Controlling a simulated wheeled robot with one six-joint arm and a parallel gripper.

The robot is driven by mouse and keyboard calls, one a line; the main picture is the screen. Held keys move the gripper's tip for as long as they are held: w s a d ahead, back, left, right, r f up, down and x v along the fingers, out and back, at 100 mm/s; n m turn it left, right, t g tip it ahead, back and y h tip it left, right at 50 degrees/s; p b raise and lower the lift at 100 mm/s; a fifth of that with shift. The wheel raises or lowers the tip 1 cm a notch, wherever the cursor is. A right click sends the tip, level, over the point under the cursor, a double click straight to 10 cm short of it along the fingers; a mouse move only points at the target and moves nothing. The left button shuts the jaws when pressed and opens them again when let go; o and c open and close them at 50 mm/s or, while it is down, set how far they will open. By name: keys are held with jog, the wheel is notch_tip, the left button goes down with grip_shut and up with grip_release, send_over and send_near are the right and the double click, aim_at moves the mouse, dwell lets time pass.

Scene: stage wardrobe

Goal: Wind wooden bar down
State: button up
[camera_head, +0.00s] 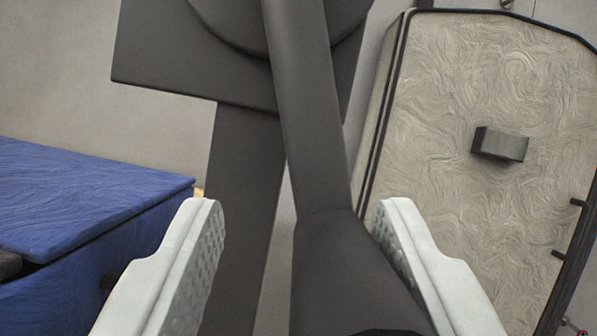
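A dark grey crank fills the middle of the view. It has a round hub (275,20) on a flat plate (165,55), a post (240,180) below, and a straight crank arm (305,120) slanting down to a thick handle (345,275). My gripper (300,207) has its two pale fingers wide apart, one on each side of the handle. There is a clear gap to the left finger. The wooden bar is not in view.
A blue chest (90,200) stands at the left, close to the left finger in the picture. A cream textured case (440,120) with dark edging and a grey block (500,144) stands at the right. A plain pale wall (60,60) is behind.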

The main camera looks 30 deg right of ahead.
jog(key=shift+w+d+r, duration=0.15)
jog(key=shift+w, duration=0.25)
grip_shut()
jog(key=shift+d, duration=0.1)
